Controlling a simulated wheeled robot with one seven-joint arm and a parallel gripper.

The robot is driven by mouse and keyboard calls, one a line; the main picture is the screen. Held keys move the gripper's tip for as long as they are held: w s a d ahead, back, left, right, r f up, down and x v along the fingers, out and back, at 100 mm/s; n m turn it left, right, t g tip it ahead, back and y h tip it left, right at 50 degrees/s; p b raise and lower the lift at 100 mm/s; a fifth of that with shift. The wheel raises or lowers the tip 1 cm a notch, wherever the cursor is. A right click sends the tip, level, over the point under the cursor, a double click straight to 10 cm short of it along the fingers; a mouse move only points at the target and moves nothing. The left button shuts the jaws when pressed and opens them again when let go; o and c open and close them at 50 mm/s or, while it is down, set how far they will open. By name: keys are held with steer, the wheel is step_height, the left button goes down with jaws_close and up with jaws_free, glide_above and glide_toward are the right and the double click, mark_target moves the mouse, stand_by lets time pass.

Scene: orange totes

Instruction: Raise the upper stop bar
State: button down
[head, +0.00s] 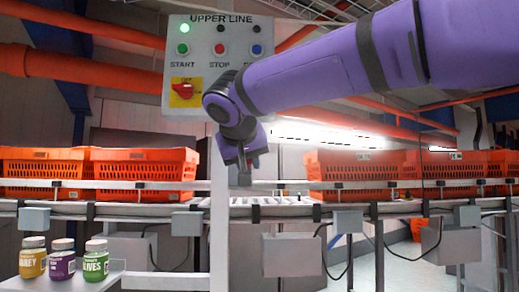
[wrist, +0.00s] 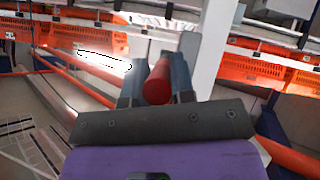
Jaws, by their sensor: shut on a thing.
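My gripper (wrist: 156,82) is shut on a red round-ended handle (wrist: 157,86), which sits between its two fingers in the wrist view. In the head view my gripper (head: 243,172) points down just right of a pale upright post (head: 219,190), in front of the upper conveyor line, and hides the handle there. The post also shows in the wrist view (wrist: 217,42), beyond the right finger. I cannot make out the stop bar itself or how it joins the handle.
An UPPER LINE panel (head: 203,52) with buttons and a red knob stands behind my arm. Orange totes (head: 145,164) stand left on the conveyor, and more totes (head: 352,166) stand right. The belt between is bare. Several jars (head: 96,262) stand on a white shelf at lower left.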

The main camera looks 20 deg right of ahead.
step_height(320, 180, down, 8)
steer(key=w+m+t+h, duration=0.1)
steer(key=w+t+h, duration=0.1)
steer(key=t, duration=0.5)
steer(key=shift+w+d+f+h, duration=0.15)
steer(key=shift+d+f+h, duration=0.1)
steer(key=shift+h, duration=0.15)
steer(key=c, duration=1)
jaws_free()
steer(key=shift+f, duration=0.1)
steer(key=shift+o, duration=0.2)
steer(key=v, duration=1)
steer(key=shift+s+f, duration=0.2)
steer(key=shift+s, duration=0.15)
